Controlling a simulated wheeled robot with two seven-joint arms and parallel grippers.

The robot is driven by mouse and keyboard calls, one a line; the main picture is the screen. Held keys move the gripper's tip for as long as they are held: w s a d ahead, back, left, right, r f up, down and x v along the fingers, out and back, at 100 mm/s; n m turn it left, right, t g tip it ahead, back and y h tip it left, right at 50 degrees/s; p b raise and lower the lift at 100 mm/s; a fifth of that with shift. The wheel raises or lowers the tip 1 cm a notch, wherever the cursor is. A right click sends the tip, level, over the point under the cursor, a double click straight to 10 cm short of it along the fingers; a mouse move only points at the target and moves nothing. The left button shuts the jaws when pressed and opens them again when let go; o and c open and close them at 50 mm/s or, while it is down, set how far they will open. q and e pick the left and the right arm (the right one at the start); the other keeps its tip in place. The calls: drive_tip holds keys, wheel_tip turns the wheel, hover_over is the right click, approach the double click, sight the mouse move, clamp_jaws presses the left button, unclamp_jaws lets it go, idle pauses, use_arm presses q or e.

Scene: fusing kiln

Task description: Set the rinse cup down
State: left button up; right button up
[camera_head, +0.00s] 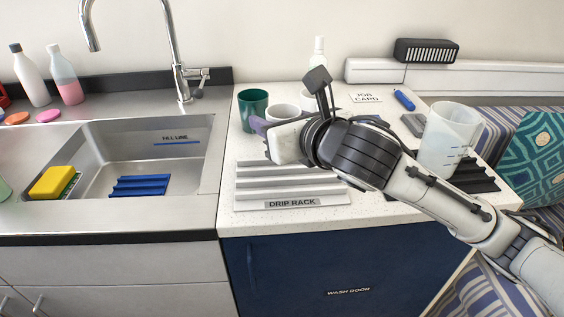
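My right arm comes in from the right, and its gripper (275,138) is over the back part of the drip rack. The hand hides most of its fingers, so I cannot tell whether it is open or shut. A green cup (252,112) stands upright on the white counter behind. A pale cup (282,113) stands to its right, partly hidden by the hand. No cup is labelled as the rinse cup. My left gripper is not in view.
The ridged drip rack (257,190) lies at the counter's front, its front ridges bare. The sink (105,150) is on the left, with a yellow sponge (50,182) and blue mat (140,186). A clear jug (448,138) stands right, behind my arm.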

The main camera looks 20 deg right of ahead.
wheel_tip(320, 180, down, 4)
drive_tip(key=shift+r+b, duration=0.25)
drive_tip(key=shift+b, duration=0.05)
wheel_tip(320, 180, down, 3)
drive_tip(key=shift+f+b, duration=0.15)
drive_tip(key=shift+b, duration=0.35)
drive_tip(key=shift+f, duration=0.1)
drive_tip(key=shift+f, duration=0.2)
drive_tip(key=o, duration=1.1)
drive_tip(key=shift+o, duration=0.2)
